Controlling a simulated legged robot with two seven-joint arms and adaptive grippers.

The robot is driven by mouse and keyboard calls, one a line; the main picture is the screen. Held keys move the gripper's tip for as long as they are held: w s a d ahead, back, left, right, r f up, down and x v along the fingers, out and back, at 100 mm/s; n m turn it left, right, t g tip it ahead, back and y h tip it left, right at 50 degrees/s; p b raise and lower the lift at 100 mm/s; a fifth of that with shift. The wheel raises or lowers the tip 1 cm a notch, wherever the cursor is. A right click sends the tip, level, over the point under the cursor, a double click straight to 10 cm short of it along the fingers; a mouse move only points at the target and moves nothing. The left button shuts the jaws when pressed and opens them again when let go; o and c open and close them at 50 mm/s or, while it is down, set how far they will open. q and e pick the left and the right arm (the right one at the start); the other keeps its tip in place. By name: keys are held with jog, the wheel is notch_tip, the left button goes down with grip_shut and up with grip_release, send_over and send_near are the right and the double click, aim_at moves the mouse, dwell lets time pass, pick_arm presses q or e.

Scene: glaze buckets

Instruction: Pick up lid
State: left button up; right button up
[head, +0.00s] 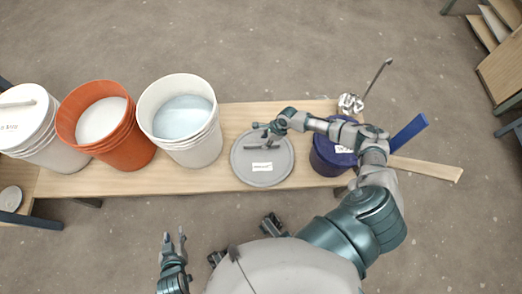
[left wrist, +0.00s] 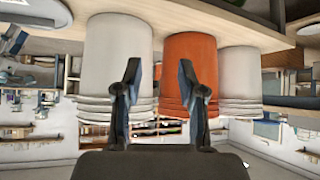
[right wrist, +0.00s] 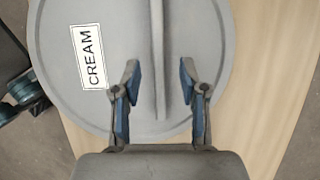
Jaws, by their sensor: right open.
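A round grey lid (head: 272,170) with a raised bar handle and a white label lies on the wooden bench. In the right wrist view the lid (right wrist: 100,110) shows a label reading CREAM, and its handle (right wrist: 157,60) runs between my fingers. My right gripper (head: 265,133) is over the lid's far part; in the right wrist view its open fingers (right wrist: 160,80) are on either side of the handle, with gaps. My left gripper (head: 174,245) is open and empty in front of the bench, and in the left wrist view its fingers (left wrist: 158,75) are apart with nothing between them.
A white bucket (head: 205,152) with pale blue contents, an orange bucket (head: 130,154) and a lidded white bucket (head: 60,150) stand left on the bench (head: 110,184).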

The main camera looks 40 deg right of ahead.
aim_at(261, 144)
jog(key=x, duration=0.2)
jog(key=b+x, duration=0.1)
jog(key=shift+d+f, duration=0.15)
jog(key=shift+d, duration=0.1)
jog(key=shift+a, duration=0.25)
jog(key=shift+a+r, duration=0.25)
jog(key=shift+a, duration=0.1)
jog(key=shift+d+f, duration=0.3)
jog(key=shift+d, duration=0.25)
jog(key=c, duration=0.7)
pick_arm(q)
jog(key=shift+w+d+r+t+h, duration=0.25)
jog(key=shift+w+r+t, duration=0.5)
jog(key=shift+w, duration=0.2)
jog(key=shift+w+d+r+t+h, duration=0.15)
jog(key=shift+w+d+r+t, duration=0.05)
jog(key=shift+w+r+t, duration=0.65)
pick_arm(e)
jog(key=shift+a+r, duration=0.1)
jog(key=shift+a, duration=0.35)
grip_shut()
